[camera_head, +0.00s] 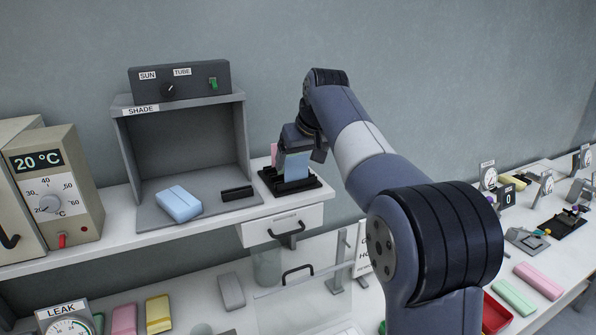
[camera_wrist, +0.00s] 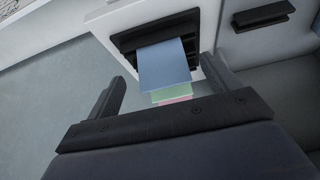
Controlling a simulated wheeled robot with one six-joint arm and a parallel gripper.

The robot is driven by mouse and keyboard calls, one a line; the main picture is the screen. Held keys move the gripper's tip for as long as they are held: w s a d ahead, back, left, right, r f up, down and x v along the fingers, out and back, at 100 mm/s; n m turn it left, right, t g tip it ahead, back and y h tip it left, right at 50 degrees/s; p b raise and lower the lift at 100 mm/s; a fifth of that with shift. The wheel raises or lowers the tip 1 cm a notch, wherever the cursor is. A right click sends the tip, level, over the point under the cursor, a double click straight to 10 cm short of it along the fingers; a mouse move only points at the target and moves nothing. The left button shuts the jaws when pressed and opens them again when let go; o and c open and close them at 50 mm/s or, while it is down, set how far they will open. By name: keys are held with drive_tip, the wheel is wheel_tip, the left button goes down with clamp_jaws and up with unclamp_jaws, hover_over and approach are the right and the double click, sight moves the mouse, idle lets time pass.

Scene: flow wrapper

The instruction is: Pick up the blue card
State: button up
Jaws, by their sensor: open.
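The blue card (camera_head: 297,165) stands upright in a black slotted card holder (camera_head: 310,190) on the shelf, right of the shade box. In the wrist view the blue card (camera_wrist: 164,67) rises from the holder (camera_wrist: 128,40) toward my gripper. A green card (camera_wrist: 170,95) and a pink card (camera_wrist: 175,101) show beyond its edge; the pink card (camera_head: 274,152) also shows in the head view. My gripper (camera_wrist: 168,85) is open, with one finger on each side of the cards. I cannot tell whether a finger touches the blue card.
A grey shade box (camera_head: 180,145) stands left of the holder, with a light blue packet (camera_head: 179,203) and a small black slotted block (camera_head: 236,193) in it. A drawer (camera_head: 284,226) is below the holder. Grey wall lies behind.

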sight(297, 162)
drive_tip(key=shift+p+x, duration=0.65)
drive_tip(key=shift+x, duration=1.95)
drive_tip(key=shift+w+a+r, duration=0.15)
drive_tip(key=shift+w, duration=0.05)
drive_tip(key=c, duration=1)
drive_tip(key=shift+c, duration=0.2)
drive_tip(key=shift+r, duration=0.1)
